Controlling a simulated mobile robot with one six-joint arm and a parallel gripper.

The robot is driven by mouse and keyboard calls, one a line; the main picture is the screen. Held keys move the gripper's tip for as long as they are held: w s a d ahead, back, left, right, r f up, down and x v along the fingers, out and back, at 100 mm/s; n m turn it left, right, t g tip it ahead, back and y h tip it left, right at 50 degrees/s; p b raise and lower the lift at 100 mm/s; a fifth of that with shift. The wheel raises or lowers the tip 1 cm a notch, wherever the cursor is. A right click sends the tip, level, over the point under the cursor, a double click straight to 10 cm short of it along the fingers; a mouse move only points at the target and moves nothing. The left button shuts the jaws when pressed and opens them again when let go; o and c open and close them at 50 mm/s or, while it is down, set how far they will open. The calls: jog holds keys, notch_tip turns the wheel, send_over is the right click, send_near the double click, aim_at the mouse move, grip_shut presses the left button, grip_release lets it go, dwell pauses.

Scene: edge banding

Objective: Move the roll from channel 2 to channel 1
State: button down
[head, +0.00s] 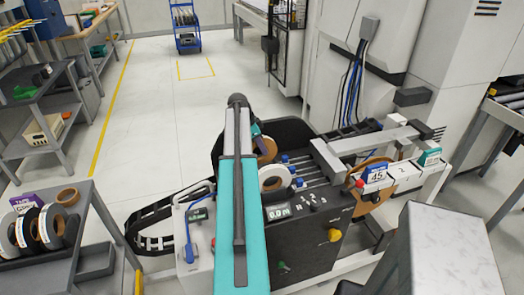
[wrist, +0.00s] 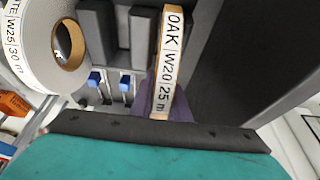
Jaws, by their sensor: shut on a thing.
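My gripper (wrist: 168,103) is shut on the oak roll (wrist: 174,62), a narrow roll seen edge-on with a white label reading "OAK W20 25 m". Purple-grey fingers show on both sides of it. In the head view the brown oak roll (head: 268,148) shows just right of my arm, at the back of the machine; my arm hides most of the gripper. A white roll (wrist: 48,42), labelled "W25 30 m", stands to the left in the wrist view; in the head view the white roll (head: 273,179) is nearer.
Blue clips (head: 299,183) and grey guides line the machine beside the rolls. A dark curved guard (head: 293,131) rises behind. A card marked "45" (head: 377,176) and a plate marked "2" (head: 403,170) are on the right. A shelf with rolls (head: 40,228) stands left.

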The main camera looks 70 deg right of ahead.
jog(key=shift+f, duration=0.95)
jog(key=shift+f, duration=0.35)
jog(key=c, duration=1.7)
grip_release()
jog(key=shift+r, duration=0.1)
jog(key=shift+r+p, duration=0.3)
jog(key=shift+r, duration=0.1)
jog(key=shift+b+v, duration=1.6)
jog(key=shift+v, duration=4.25)
jog(key=shift+w+a, duration=0.1)
